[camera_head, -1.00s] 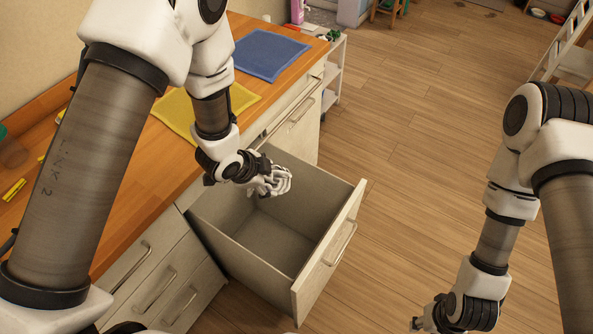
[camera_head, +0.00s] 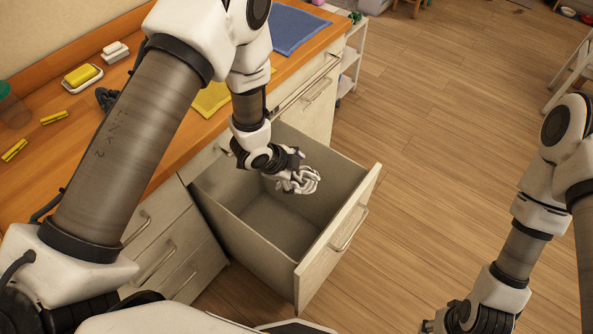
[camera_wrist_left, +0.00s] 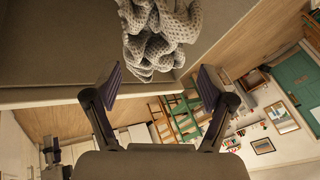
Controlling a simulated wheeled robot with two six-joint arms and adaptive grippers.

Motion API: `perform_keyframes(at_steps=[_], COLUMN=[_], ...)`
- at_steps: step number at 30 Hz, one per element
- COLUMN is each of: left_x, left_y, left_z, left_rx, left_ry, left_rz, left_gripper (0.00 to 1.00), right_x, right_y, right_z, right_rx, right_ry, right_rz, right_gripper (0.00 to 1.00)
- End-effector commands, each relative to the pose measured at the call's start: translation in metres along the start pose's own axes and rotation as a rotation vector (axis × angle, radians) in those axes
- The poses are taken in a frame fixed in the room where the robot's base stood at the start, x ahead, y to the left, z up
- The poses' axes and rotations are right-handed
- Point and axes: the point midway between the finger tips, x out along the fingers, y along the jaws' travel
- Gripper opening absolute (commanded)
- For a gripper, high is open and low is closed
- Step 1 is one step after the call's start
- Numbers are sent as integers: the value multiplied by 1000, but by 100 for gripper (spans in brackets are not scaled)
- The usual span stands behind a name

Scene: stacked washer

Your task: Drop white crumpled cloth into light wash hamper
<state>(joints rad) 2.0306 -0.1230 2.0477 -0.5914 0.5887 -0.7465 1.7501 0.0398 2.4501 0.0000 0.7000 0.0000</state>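The white crumpled cloth (camera_head: 299,181) is at the fingertips of my left gripper (camera_head: 292,174), over the open pull-out hamper (camera_head: 338,248). In the left wrist view, the cloth (camera_wrist_left: 158,36) is a grey-white knitted bundle past the fingertips. The left fingers (camera_wrist_left: 158,84) are spread wide there, with gaps between the pads and the cloth. The cloth looks loose, and the hamper floor below it looks empty. My right gripper (camera_head: 430,325) is at the bottom edge, partly cut off, and its fingers are unclear.
The wooden counter (camera_head: 30,100) runs along the left, with yellow (camera_head: 212,98) and blue (camera_head: 298,30) cloths and a dish with a yellow sponge (camera_head: 82,76). Closed drawers (camera_head: 165,250) are left of the hamper. The floor (camera_head: 440,130) to its right is clear.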

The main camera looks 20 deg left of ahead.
Motion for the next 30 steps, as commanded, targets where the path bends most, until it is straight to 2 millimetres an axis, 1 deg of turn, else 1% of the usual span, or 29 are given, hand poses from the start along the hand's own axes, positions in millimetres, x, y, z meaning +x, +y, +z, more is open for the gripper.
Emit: perform_keyframes(at_steps=[10,13,17,21,24,27,30], left_x=[0,-7,-30,-67,-92,-109,-118], left_y=[0,-1,-1,-2,-1,-2,-1], left_z=[0,0,0,0,0,0,0], left_rx=[0,-1,-1,-3,-3,-3,0], left_ry=[0,-1,0,1,1,0,0], left_rz=[0,-1,-2,-4,-2,-2,0], left_gripper=[99,99,99,99,99,99,99], right_x=[0,0,0,0,0,0,0], right_y=[0,0,0,0,0,0,0], right_z=[0,0,0,0,0,0,0], right_rx=[0,1,0,0,0,0,0], right_ry=[0,0,0,0,0,0,0], right_rz=[0,0,0,0,0,0,0], right_gripper=[40,40,40,40,40,40,40])
